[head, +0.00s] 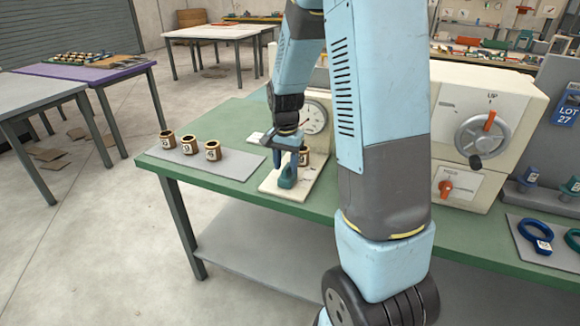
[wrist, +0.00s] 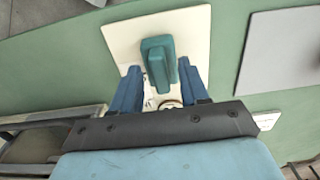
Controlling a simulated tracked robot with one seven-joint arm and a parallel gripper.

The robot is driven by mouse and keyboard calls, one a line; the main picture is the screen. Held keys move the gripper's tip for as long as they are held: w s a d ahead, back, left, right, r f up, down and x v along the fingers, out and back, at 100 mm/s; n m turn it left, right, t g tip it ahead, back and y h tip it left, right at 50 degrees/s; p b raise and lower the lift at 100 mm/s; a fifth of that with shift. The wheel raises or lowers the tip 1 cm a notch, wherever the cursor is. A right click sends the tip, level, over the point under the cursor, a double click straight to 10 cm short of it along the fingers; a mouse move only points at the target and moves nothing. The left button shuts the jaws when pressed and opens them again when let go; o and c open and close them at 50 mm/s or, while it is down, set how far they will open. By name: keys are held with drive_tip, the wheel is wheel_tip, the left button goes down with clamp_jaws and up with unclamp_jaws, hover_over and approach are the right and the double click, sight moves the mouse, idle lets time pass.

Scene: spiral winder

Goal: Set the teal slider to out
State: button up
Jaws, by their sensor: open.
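The teal slider (head: 287,178) is a blocky teal handle on a cream plate (head: 284,192) on the green bench. In the wrist view the teal slider (wrist: 158,62) stands near the middle of the cream plate (wrist: 193,35). My gripper (head: 290,158) is pointed down at it. In the wrist view the blue fingers of my gripper (wrist: 160,72) are open, one on each side of the slider's near part. Whether either finger touches it, I cannot tell. The slider's base and any position marks are partly hidden by my gripper.
Three brown labelled cups (head: 189,145) stand on a grey mat (head: 237,168) to the left. A dial gauge (head: 314,117) and a cream machine with a handwheel (head: 482,137) and orange knob (head: 446,187) stand behind and right.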

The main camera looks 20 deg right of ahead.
sight(286, 168)
wheel_tip(286, 168, up, 12)
drive_tip(key=shift+r, duration=0.15)
idle(0.7)
drive_tip(key=s+a+r+n+t, duration=0.2)
drive_tip(key=s+r+n, duration=0.2)
drive_tip(key=s, duration=0.7)
drive_tip(key=s+a+r+n+t, duration=0.1)
drive_tip(key=s+r+n+t, duration=0.2)
drive_tip(key=s, duration=0.9)
wheel_tip(286, 168, up, 3)
drive_tip(key=shift+s+a+r+n+t, duration=0.25)
drive_tip(key=shift+a+n+t, duration=0.1)
drive_tip(key=shift+n, duration=0.65)
